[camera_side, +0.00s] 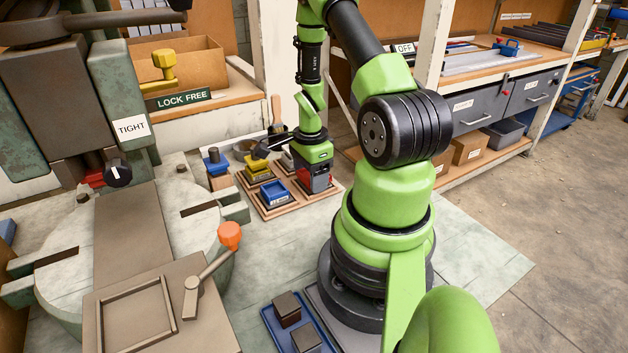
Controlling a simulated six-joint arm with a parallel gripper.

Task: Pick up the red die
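A red die (303,175) shows only in part, at the right side of a wooden tray beyond my arm. My gripper (316,188) points down right at it and covers most of it. The fingertips are too small and hidden to tell whether they are open or shut, or whether they touch the die. A yellow die (258,165) and a blue die (275,190) sit in the same wooden tray (283,211), left of my gripper.
The green press (110,110) fills the left side, with an orange-knobbed lever (229,235) and a square frame (135,312) on its front plate. A blue tray with dark blocks (287,309) lies near my base. Shelving (500,60) stands behind at right.

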